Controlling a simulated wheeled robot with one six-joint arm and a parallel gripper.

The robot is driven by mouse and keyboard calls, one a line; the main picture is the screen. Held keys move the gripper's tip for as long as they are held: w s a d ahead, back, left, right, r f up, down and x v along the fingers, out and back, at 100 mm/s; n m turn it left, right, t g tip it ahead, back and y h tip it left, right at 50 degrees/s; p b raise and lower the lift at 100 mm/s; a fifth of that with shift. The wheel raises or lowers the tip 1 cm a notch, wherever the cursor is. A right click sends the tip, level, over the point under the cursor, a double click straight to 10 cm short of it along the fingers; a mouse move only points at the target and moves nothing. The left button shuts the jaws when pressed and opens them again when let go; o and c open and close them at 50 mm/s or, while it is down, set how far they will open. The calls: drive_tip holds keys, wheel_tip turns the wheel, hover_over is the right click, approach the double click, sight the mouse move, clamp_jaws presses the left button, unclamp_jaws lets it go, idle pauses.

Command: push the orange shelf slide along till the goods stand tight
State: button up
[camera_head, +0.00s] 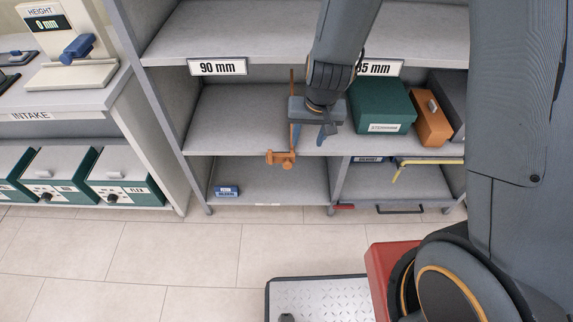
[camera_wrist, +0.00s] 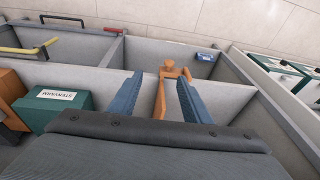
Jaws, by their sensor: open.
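The orange shelf slide (camera_head: 281,157) is at the front edge of the middle shelf, with its knob at the lip and a thin upright part behind. My gripper (camera_head: 311,143) is open, just right of the slide and left of the green box (camera_head: 383,101). In the wrist view the slide (camera_wrist: 160,101) shows between the two blue fingers of my gripper (camera_wrist: 160,77); I cannot tell whether either touches it. The goods are the green box, an orange-brown box (camera_head: 431,119) and a dark grey box (camera_head: 455,92), standing right of the slide. A gap separates slide and green box.
Shelf dividers (camera_head: 337,180) split the lower bay, which holds a small blue box (camera_head: 226,191) and a yellow bar (camera_head: 430,162). The intake bench (camera_head: 85,100) stands at left. The middle shelf left of the slide is clear.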

drive_tip(key=t+h, duration=0.1)
drive_tip(key=t, duration=0.1)
approach(288, 164)
drive_tip(key=f, duration=0.1)
drive_tip(key=shift+b+x, duration=0.45)
drive_tip(key=shift+x, duration=3.75)
drive_tip(key=shift+w+a, duration=0.1)
drive_tip(key=shift+w, duration=0.05)
drive_tip(key=shift+r, duration=0.1)
clamp_jaws()
